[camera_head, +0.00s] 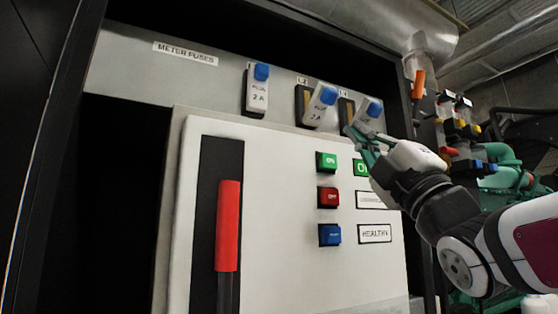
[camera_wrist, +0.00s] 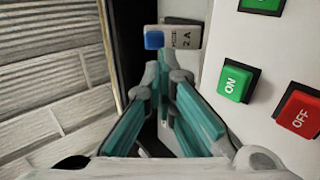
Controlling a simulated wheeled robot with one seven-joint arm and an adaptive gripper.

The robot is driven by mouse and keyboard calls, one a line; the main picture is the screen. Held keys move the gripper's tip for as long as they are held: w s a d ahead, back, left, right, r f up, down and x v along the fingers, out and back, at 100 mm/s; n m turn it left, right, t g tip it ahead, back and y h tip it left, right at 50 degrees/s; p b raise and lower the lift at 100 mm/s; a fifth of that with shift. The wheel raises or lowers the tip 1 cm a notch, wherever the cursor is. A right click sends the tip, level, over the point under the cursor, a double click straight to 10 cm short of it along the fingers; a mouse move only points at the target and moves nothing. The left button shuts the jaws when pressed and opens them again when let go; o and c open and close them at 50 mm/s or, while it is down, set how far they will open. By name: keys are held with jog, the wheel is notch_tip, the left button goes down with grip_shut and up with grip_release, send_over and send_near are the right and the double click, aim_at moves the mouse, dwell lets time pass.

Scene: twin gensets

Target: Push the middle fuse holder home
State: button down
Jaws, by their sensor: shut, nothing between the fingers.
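The middle fuse holder (camera_head: 320,106), white with a blue top, tilts out of its dark slot on the meter fuse strip. The right fuse holder (camera_head: 369,112) also leans out, and my gripper partly covers it. The left fuse holder (camera_head: 257,90) sits upright in its slot. My gripper (camera_head: 350,131) is shut and empty, its green fingertips close to the lower left of the right holder. In the wrist view, a fuse holder marked 2 A (camera_wrist: 184,38) is just beyond the closed fingertips (camera_wrist: 163,54). I cannot tell whether they touch it, or which holder it is.
A long red handle (camera_head: 228,225) stands at the left. The black cabinet frame borders the right side.

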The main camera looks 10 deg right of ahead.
aim_at(331, 101)
jog(key=p+x, duration=0.2)
jog(key=x, duration=0.7)
jog(key=shift+r+p, duration=0.15)
jog(key=shift+p, duration=0.2)
jog(key=shift+r, duration=0.1)
jog(key=shift+r+g+p, duration=0.2)
jog(key=shift+g+p, duration=0.1)
jog(key=shift+p, duration=0.2)
